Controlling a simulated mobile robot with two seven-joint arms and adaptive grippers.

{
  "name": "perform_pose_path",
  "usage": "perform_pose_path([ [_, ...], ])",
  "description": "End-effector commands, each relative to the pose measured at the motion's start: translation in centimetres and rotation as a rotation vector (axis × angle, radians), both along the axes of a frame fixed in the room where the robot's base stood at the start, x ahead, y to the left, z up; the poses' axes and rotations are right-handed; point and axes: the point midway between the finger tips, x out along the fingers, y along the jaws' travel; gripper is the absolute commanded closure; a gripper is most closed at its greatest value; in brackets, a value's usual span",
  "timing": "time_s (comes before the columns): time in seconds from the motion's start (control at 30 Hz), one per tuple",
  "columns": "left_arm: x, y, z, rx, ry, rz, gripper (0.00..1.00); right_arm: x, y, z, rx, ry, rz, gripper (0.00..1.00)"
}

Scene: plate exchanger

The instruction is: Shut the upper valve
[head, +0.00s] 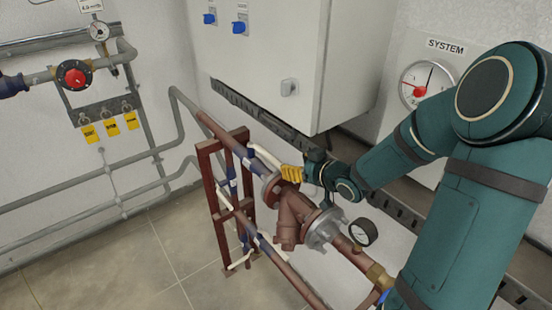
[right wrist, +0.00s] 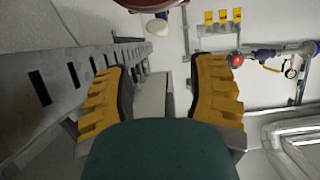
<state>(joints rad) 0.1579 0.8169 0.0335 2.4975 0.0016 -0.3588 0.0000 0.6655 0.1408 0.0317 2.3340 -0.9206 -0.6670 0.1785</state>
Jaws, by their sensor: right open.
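The upper valve's cream lever (head: 265,156) lies along the upper pipe (head: 225,128), over the dark red stand (head: 207,178). My right gripper (head: 291,174), with yellow finger pads, is close to the lever's right end in the head view, and part of the lever may be hidden behind it. In the right wrist view my right gripper (right wrist: 163,75) is open, with nothing between its pads. A cream rod end (right wrist: 157,27) shows beyond the fingers there, apart from them; it looks like a valve lever. My left gripper is not in view.
A lower pipe with a cream lever (head: 270,249) runs below. A brown flanged fitting (head: 291,215) and a gauge (head: 363,232) are close under my right arm. A white cabinet (head: 265,75) hangs above. Floor (head: 130,260) at left is clear.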

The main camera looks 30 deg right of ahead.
Motion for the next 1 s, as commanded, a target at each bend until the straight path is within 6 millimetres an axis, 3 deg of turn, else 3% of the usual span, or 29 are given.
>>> perform_pose_path([
  [0.2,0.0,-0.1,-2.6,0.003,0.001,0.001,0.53,3.9,0.4,-2.1,0.002,0.000,0.002,0.44],
  [0.5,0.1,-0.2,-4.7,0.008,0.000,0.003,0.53,8.3,0.8,-3.8,0.001,0.000,0.003,0.44],
  [0.7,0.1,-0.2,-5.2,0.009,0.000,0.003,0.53,9.6,0.8,-4.1,0.001,0.000,0.001,0.44],
  [1.0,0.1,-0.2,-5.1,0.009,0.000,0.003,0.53,9.7,0.8,-4.1,0.001,0.000,0.001,0.44],
])
